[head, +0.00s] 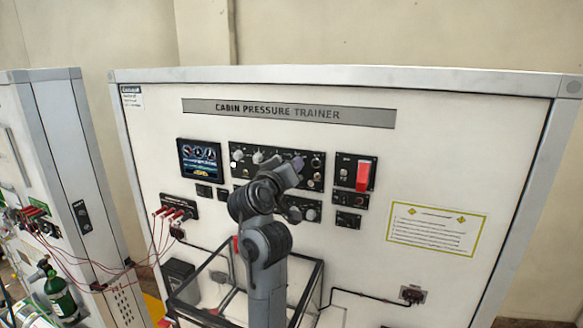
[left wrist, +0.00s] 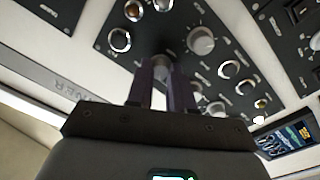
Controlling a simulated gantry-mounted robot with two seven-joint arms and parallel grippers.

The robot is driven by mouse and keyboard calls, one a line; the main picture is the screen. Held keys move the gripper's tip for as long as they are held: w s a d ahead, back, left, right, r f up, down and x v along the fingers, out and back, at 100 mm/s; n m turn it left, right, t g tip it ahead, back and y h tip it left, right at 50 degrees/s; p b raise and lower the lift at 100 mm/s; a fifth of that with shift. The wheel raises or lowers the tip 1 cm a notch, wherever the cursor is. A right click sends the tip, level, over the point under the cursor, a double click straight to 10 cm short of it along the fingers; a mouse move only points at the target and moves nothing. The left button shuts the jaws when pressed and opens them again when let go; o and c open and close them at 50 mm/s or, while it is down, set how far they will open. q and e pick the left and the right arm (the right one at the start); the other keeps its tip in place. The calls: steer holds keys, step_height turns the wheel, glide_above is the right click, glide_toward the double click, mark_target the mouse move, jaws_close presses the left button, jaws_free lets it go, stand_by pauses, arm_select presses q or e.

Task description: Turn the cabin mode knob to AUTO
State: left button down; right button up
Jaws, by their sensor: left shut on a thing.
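The cabin pressure trainer panel (head: 430,140) faces me in the head view. A dark control strip (head: 318,158) with knobs and switches runs below its title plate. My left gripper (head: 298,163) is at this strip, in front of its right-middle part. In the left wrist view my left gripper (left wrist: 166,70) has its two fingers close together on a small grey knob (left wrist: 166,64), whose body is mostly hidden between them. Its pointer and mode labels cannot be read. A larger round knob (left wrist: 201,42) stands just beside the fingers. My right gripper is not in view.
A red switch guard (head: 362,175) is right of the strip, and a small display screen (head: 200,160) is left of it. Red cables (head: 155,240) hang at the left. A black frame (head: 313,290) stands below. The panel's right side is mostly clear.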

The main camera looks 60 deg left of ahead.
arm_select(q)
steer(key=shift+n, duration=0.9)
steer(key=c, duration=1)
jaws_free()
steer(key=shift+s, duration=0.1)
steer(key=p+v, duration=0.4)
steer(key=v, duration=0.6)
steer(key=shift+s+d, duration=0.2)
steer(key=shift+d, duration=0.15)
